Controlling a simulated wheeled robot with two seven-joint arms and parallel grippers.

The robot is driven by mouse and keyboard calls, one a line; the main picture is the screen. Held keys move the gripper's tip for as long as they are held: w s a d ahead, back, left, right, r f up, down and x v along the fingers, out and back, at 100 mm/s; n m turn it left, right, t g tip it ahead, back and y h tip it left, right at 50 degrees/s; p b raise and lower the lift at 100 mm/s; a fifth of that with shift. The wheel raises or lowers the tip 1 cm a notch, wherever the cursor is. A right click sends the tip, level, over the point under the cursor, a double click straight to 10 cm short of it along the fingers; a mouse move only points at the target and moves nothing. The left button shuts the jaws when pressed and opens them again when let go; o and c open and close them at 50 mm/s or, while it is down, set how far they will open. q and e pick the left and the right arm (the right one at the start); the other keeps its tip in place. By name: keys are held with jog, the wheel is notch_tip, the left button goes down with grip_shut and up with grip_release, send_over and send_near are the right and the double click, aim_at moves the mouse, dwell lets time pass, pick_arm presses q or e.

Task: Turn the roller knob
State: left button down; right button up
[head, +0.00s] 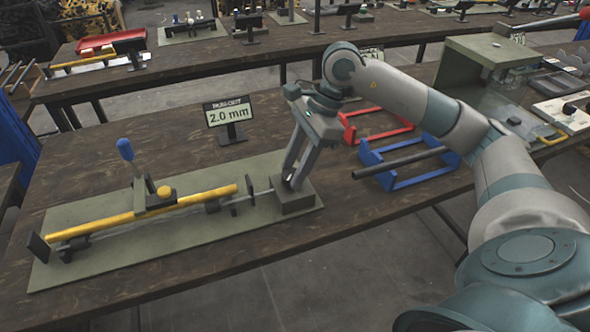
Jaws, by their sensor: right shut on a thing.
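My right gripper (289,181) points down at the right end of the press fixture, beside a dark grey block (297,203). It is shut on the roller knob, which its fingers mostly hide. A thin shaft (262,193) runs left from there toward a yellow roller bar (115,220), which lies along the fixture's green-grey base plate (200,255). My left gripper is not in view.
A display reading 2.0 mm (228,113) stands behind the plate. A blue rack (400,183) with a dark rod (385,167) and a red rack (350,132) lie to the right, near my right arm. Bare table lies left of the display.

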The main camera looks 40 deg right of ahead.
jog(key=shift+r, duration=0.1)
jog(key=o, duration=1)
jog(key=shift+o, duration=0.2)
jog(key=shift+d, duration=0.1)
jog(key=shift+d+r, duration=0.2)
jog(key=shift+r, duration=0.35)
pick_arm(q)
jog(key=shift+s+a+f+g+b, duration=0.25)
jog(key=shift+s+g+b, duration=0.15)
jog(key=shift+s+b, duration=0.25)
pick_arm(e)
jog(key=v, duration=1.6)
